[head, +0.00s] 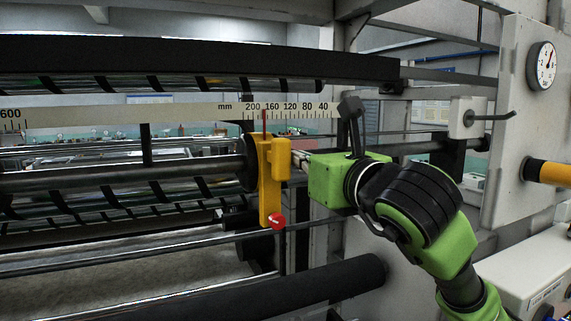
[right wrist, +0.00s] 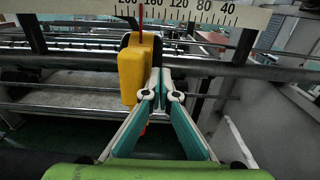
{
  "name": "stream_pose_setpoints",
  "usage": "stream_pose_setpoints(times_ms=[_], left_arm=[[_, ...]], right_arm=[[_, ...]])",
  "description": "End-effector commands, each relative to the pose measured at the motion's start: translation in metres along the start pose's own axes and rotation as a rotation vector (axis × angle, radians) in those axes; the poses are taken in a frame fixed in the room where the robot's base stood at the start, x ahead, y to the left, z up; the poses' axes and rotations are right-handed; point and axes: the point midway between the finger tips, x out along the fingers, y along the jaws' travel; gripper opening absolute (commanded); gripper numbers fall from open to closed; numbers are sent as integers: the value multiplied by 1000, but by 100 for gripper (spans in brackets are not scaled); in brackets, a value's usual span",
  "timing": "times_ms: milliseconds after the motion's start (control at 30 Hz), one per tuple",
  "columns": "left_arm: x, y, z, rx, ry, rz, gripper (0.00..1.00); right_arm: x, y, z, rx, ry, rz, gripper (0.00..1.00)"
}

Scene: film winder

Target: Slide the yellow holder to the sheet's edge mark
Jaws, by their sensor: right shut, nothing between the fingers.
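The yellow holder (head: 269,190) hangs upright on the horizontal bar, with a red pointer (head: 264,121) rising from its top. The pointer stands between 160 and 200 on the mm scale (head: 187,113). A red knob (head: 277,222) is at its lower end. My right gripper (head: 301,159) is at the holder's right side, its fingers shut and empty. In the right wrist view, the closed fingertips (right wrist: 161,82) are right beside the yellow holder (right wrist: 134,72); I cannot tell whether they touch. I cannot make out the sheet's edge mark. My left gripper is not in view.
A dark roller (head: 120,176) lies left of the holder, and a black roller (head: 290,287) runs below. A grey panel with a dial gauge (head: 541,65) stands at the right. A white block with a handle (head: 468,118) is right of my right gripper.

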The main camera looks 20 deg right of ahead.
Motion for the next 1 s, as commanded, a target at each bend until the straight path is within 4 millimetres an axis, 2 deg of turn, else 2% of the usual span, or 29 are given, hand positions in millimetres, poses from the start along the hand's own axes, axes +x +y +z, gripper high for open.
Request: stream_pose_setpoints(times_ms=[667,1000], left_arm=[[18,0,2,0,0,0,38],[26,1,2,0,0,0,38]], right_arm=[[0,-25,0,1,0,0,0],[-24,-25,-1,-1,-2,-1,0]])
